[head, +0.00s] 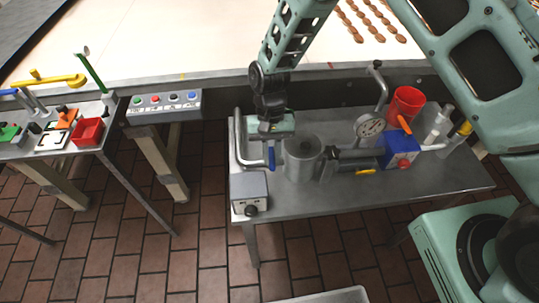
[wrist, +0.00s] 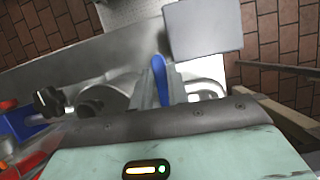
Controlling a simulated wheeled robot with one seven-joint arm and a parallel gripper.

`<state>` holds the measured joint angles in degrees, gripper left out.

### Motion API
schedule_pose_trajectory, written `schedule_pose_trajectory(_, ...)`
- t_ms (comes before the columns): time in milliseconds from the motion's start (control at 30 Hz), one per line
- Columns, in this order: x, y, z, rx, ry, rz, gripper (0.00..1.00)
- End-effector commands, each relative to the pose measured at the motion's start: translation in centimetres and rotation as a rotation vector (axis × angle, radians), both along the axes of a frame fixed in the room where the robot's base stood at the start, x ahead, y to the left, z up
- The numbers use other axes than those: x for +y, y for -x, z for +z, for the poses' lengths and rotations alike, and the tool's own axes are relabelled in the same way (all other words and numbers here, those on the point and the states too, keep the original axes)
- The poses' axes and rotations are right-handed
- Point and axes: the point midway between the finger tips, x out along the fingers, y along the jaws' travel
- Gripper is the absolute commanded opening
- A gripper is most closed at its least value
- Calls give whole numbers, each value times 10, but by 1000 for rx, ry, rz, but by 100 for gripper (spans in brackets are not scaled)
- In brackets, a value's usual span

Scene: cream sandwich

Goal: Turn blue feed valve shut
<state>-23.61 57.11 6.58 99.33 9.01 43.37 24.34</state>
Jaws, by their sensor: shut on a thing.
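The blue feed valve's handle (head: 271,158) is a short blue lever on the steel pipe, left of the steel cylinder (head: 303,158) on the metal bench. It points toward the bench's front. My gripper (head: 270,142) reaches down from above and is shut on the blue handle. In the wrist view the blue handle (wrist: 159,68) stands between the two fingers of my gripper (wrist: 161,88), its end sticking out past them. The valve body is mostly hidden by my gripper.
A grey box with a black knob (head: 249,192) stands just in front of the handle. A yellow lever (head: 367,171), a gauge (head: 370,127), a blue box (head: 399,148) and a red funnel (head: 405,106) are to the right. A button panel (head: 163,104) is at left.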

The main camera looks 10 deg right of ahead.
Motion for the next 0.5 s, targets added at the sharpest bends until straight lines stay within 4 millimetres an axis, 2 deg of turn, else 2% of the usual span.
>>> schedule_pose_trajectory(500, -2, 0, 0, 0, 0, 51, 0)
